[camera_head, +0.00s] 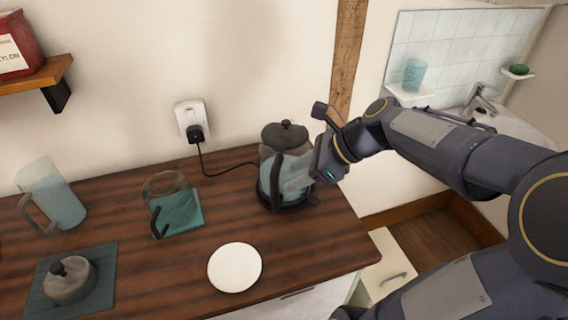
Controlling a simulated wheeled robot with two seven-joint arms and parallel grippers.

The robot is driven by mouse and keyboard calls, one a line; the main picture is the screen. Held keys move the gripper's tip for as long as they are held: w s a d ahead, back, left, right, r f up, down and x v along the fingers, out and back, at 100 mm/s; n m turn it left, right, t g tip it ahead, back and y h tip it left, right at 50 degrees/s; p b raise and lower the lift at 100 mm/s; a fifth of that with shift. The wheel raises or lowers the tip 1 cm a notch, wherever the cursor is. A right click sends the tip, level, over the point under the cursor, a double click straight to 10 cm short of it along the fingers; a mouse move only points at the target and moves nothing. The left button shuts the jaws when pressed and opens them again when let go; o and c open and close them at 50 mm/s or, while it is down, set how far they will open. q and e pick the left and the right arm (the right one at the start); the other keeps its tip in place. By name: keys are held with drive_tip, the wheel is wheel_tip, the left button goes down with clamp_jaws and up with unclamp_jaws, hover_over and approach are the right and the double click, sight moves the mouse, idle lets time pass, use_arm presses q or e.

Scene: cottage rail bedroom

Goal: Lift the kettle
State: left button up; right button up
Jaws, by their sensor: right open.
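The kettle (271,166) stands upright on its dark base near the right end of the wooden counter. It has a clear body, a dark lid with a knob and a dark handle at its front. My right gripper (294,183) comes in from the right and is open. Its fingers are at the kettle's front right side, close to the handle, and overlap the body in the picture. I cannot tell whether they touch it. The gripper hides part of the kettle's right side. My left gripper is out of view.
A cord runs from the kettle's base to a wall plug (196,134). A glass jug (178,207), a frosted pitcher (55,195), a lidded pot (70,281) on a dark mat and a white disc (235,267) are on the counter (325,240). A washbasin (520,127) is at right.

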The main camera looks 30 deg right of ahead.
sight(274, 185)
drive_tip(key=x, duration=0.7)
drive_tip(key=shift+a+f+b, duration=0.1)
drive_tip(key=shift+a+b, duration=0.15)
drive_tip(key=shift+b, duration=0.05)
clamp_jaws()
idle(1.0)
drive_tip(key=shift+w, duration=0.1)
